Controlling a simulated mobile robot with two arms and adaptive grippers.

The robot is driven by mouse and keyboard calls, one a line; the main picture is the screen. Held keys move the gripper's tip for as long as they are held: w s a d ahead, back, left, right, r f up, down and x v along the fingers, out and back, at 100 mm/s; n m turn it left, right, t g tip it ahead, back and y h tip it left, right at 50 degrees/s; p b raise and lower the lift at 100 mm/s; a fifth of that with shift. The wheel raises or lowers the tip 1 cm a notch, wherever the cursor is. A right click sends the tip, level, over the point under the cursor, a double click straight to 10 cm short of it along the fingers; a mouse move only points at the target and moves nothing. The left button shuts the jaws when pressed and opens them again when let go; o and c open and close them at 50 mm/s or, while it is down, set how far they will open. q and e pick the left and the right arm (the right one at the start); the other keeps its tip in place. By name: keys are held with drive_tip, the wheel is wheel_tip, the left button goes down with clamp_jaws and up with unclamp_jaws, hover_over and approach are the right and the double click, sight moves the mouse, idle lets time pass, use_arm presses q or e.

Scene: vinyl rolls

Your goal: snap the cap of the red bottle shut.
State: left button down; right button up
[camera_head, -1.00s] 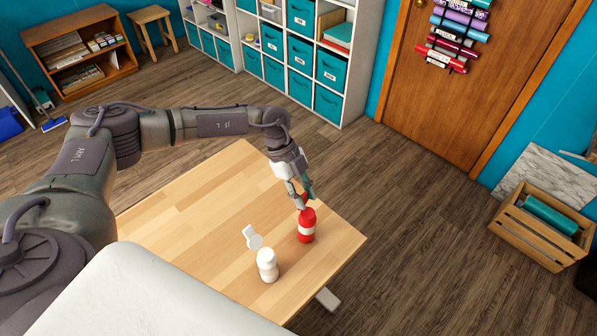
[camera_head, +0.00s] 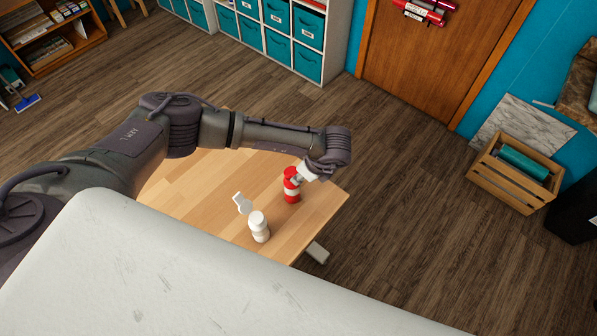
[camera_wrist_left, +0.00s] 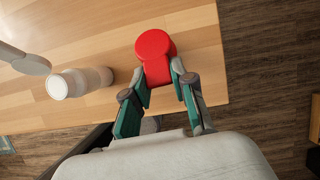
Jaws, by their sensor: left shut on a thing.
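The red bottle (camera_head: 291,186), with a white band, stands upright near the right edge of the table. My left gripper (camera_head: 299,178) is at its upper part. In the left wrist view, the fingers of the gripper (camera_wrist_left: 158,74) close on the red part of the bottle, whose round red top (camera_wrist_left: 155,44) shows beyond the fingertips. I cannot tell whether the cap is fully seated. My fingers and wrist hide part of the bottle.
The wooden table (camera_head: 200,185) is otherwise clear. A wooden crate (camera_head: 515,172) stands on the floor at right.

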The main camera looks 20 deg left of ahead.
use_arm(q)
drive_tip(key=shift+d+f+t+y+b, duration=0.3)
drive_tip(key=shift+f+y+b, duration=0.3)
drive_tip(key=shift+y+b, duration=0.45)
drive_tip(key=c, duration=0.9)
unclamp_jaws()
drive_tip(key=shift+r, duration=0.1)
drive_tip(key=v, duration=1.2)
drive_tip(key=shift+c, duration=0.4)
